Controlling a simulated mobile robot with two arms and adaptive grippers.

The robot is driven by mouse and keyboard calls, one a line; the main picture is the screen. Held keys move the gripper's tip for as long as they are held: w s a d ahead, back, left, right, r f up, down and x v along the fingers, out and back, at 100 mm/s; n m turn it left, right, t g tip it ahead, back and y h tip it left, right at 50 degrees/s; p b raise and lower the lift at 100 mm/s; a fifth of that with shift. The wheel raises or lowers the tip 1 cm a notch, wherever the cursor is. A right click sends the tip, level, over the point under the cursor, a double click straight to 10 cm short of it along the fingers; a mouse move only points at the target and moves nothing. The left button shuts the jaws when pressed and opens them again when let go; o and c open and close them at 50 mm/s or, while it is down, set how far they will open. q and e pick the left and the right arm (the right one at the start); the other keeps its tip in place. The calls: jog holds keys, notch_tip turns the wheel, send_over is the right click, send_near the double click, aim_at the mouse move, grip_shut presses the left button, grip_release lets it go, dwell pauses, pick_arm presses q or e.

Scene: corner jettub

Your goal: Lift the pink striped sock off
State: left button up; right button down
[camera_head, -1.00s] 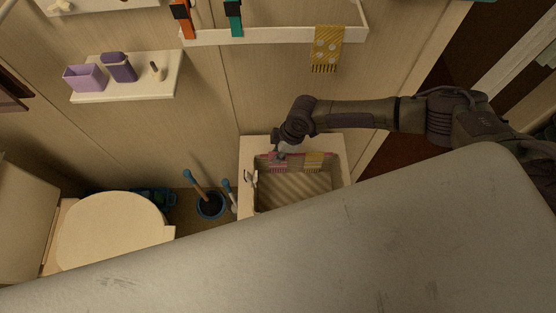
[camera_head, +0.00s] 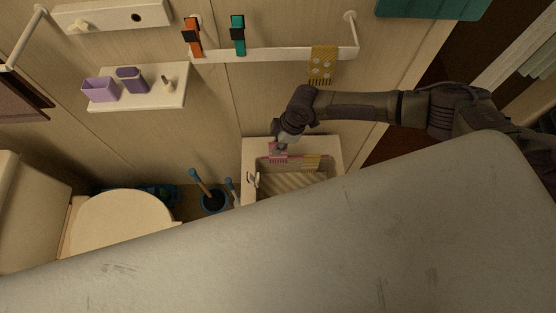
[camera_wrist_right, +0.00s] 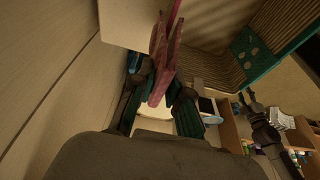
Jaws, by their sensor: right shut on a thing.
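The pink striped sock (camera_wrist_right: 164,62) is pinched between the dark fingers of my right gripper (camera_wrist_right: 160,108) in the right wrist view. It hangs folded there, with two pink parts showing. In the head view, my right gripper (camera_head: 279,143) is at the back left of the white basin (camera_head: 250,146), with the pink sock (camera_head: 274,149) at its tip. A pink, fringed edge shows just below it along the back of the basin; I cannot tell whether it belongs to the sock or still touches the bar.
A wall rail (camera_head: 275,54) with clips and a yellow cloth (camera_head: 322,64) is above. A shelf (camera_head: 140,98) is at left, a blue-rimmed bucket (camera_head: 214,200) below.

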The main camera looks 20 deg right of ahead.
jog(key=shift+r+p, duration=1.75)
jog(key=shift+r, duration=0.45)
